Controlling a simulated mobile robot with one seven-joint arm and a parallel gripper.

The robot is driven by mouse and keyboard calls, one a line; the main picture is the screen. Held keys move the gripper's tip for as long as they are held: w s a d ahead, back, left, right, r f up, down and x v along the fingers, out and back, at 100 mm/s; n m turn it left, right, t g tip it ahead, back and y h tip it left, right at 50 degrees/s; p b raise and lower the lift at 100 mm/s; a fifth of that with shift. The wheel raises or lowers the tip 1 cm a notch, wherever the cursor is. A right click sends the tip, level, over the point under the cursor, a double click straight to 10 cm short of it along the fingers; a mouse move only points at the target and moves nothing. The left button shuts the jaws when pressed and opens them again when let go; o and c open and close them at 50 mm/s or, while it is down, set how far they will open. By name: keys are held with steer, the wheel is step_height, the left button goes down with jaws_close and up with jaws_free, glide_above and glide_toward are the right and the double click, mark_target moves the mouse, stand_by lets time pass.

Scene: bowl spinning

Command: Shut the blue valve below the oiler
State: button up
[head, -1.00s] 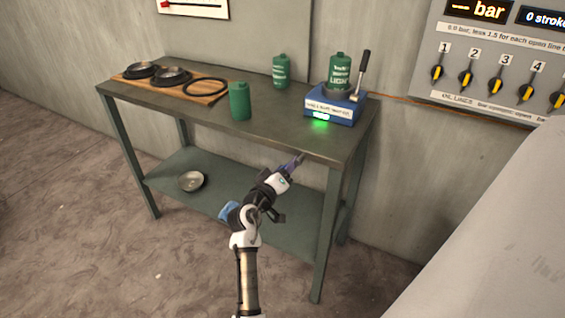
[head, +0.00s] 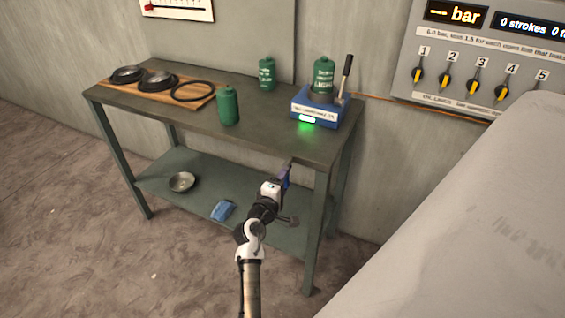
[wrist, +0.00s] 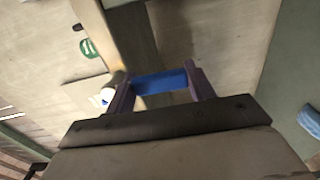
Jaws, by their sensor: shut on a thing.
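My gripper (head: 286,173) is in front of the table's near edge, below the blue unit. In the wrist view its two purple fingers (wrist: 160,88) are closed on a short blue bar (wrist: 160,82). Whether this bar is the blue valve's handle, I cannot tell. In the head view the bar does not show clearly. I see no label naming an oiler. A blue unit (head: 316,108) with a green light, a lever and a green can (head: 323,75) stands on the table's right end. I make out no blue valve below it in the head view.
The green table (head: 190,125) carries more green cans (head: 228,106) and a wooden board (head: 187,103) with dishes and a ring. A metal bowl (head: 182,182) and a blue cloth-like thing (head: 223,210) lie on its lower shelf. A panel with yellow knobs (head: 448,82) is at right.

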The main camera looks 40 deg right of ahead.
steer(key=shift+s+f+n, duration=0.1)
steer(key=shift+n, duration=0.2)
steer(key=o, duration=1.4)
steer(key=shift+c, duration=0.2)
steer(key=b+v, duration=0.3)
steer(key=v, duration=1)
steer(key=shift+s+a, duration=0.2)
steer(key=shift+a, duration=0.15)
